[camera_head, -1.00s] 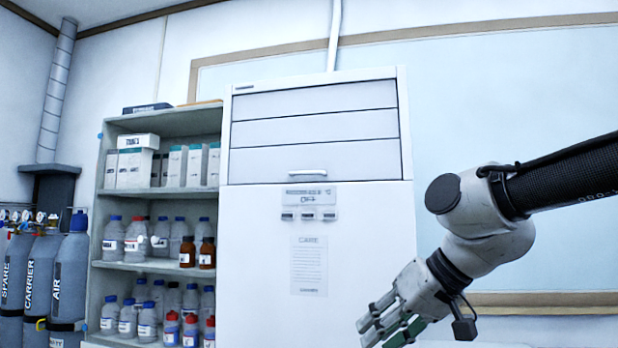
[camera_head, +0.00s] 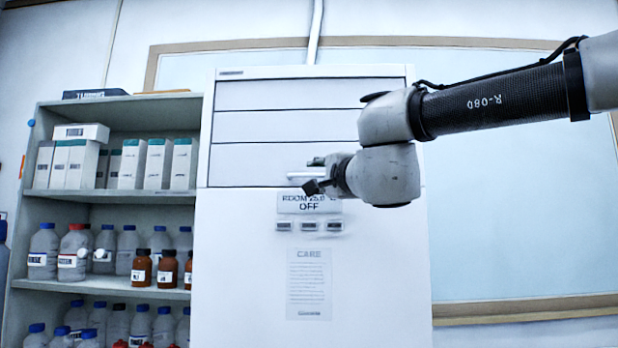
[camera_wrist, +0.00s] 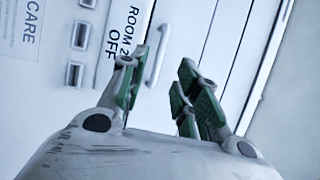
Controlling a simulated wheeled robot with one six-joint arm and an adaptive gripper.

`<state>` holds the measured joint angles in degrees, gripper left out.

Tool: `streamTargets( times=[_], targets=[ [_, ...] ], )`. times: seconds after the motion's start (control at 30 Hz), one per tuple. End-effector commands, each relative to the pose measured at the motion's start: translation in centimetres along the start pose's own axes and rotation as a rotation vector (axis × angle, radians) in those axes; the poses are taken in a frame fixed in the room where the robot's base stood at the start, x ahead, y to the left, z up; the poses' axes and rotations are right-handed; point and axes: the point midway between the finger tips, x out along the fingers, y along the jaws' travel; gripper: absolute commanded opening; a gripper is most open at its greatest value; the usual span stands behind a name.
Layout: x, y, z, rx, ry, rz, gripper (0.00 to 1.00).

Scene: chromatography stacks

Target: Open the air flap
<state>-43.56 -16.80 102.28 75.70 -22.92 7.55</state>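The air flap (camera_head: 300,126) is the slatted light-grey panel at the top of the tall white unit. It looks flat against the front, shut. Its white bar handle (camera_head: 298,174) runs along the lower edge. In the head view my gripper (camera_head: 318,162) is in front of the flap's lower edge at the handle's right end, mostly hidden by my wrist. In the wrist view my gripper (camera_wrist: 157,72) is open, its green-padded fingers apart. The handle (camera_wrist: 160,54) shows in the gap between them, nearer the left finger; I cannot tell whether it lies between the pads or beyond them.
A shelf (camera_head: 120,196) with bottles and boxes stands close on the left.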

Motion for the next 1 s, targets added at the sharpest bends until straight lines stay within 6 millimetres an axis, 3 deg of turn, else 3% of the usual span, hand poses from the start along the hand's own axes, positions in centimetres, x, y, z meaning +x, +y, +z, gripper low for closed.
streamTargets(
  times=[0.43,0.83,1.0],
  targets=[
    [6.5,0.1,-0.1,0.001,0.004,0.001,0.32],
    [7.6,0.1,-0.1,0.000,0.003,0.000,0.32],
    [7.6,0.0,-0.1,0.000,0.003,0.000,0.03]
  ],
)
